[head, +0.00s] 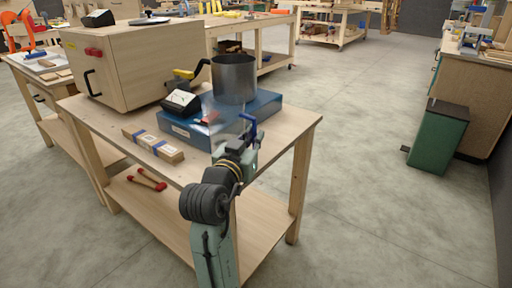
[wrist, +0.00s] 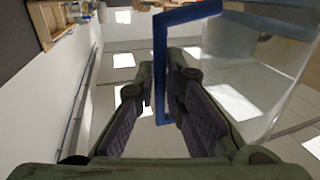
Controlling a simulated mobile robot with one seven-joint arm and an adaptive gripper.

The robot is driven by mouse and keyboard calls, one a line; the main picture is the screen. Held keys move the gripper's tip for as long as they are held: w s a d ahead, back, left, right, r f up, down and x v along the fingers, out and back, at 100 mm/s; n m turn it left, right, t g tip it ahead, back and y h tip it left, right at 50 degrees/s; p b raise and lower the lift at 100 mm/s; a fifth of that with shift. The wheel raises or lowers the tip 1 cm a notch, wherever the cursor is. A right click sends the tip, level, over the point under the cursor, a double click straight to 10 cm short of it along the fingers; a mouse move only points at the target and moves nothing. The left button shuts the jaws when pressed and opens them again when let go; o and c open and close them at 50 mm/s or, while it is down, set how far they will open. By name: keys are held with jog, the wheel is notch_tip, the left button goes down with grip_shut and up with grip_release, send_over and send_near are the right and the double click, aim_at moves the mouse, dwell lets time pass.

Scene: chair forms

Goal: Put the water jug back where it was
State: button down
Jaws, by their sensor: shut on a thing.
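The water jug (head: 219,124) is clear, with a blue handle (head: 248,126). In the head view it shows faintly in front of the blue case, over the near part of the workbench. My gripper (head: 241,141) is shut on the handle. In the wrist view, the handle (wrist: 160,40) runs between the two fingers of my gripper (wrist: 158,92), and the clear jug wall (wrist: 255,75) is to the right. My gripper and the clear wall make the jug's base hard to see. I cannot tell whether it touches the bench.
The workbench (head: 285,126) holds a blue case (head: 262,106), a metal pot (head: 233,80), a black-and-white meter (head: 182,103), a bundle of wood strips (head: 153,146) and a large wooden box (head: 128,62). The bench's right end is bare. A green bin (head: 438,136) stands at the right.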

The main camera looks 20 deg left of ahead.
jog(key=shift+w+d+f, duration=0.2)
jog(key=shift+w+d, duration=0.05)
jog(key=shift+w, duration=0.05)
jog(key=shift+f, duration=1.55)
jog(key=shift+f, duration=0.2)
jog(key=c, duration=1.7)
grip_release()
